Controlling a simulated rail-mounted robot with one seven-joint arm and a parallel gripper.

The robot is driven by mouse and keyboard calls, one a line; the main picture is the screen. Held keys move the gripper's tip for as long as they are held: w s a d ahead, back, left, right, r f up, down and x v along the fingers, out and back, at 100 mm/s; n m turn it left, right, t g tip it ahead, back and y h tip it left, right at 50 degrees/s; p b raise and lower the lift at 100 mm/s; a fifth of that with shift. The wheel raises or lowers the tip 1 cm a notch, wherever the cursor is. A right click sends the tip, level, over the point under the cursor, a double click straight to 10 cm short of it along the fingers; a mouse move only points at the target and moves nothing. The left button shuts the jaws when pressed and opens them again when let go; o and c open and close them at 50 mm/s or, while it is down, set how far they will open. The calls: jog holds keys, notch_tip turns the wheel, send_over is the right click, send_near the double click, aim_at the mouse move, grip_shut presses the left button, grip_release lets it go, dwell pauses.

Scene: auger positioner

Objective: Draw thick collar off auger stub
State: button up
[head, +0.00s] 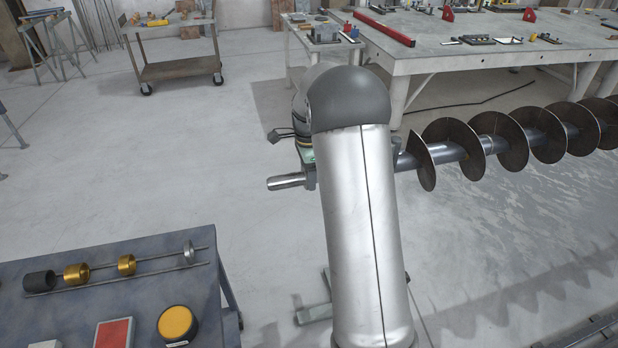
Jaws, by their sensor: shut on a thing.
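The auger stub (284,182) is a bright metal shaft end that sticks out to the left of my arm. The bladed auger (480,145) continues to the right of the arm. My gripper (309,174) is at the stub, just behind my forearm, and only its left edge shows. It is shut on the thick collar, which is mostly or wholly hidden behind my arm. I cannot tell how far along the stub the collar sits.
A blue-grey bench (130,250) at lower left carries a rod rack with a black collar (39,281), brass collars (77,274) and a thin silver ring (189,252). A yellow-topped button (176,323) is near its front. A cart (175,68) and worktable (440,60) stand behind.

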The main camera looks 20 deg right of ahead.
jog(key=w+a+p, duration=0.1)
jog(key=w+a, duration=0.1)
jog(key=a, duration=1.2)
jog(key=shift+w+a, duration=0.3)
dwell(1.5)
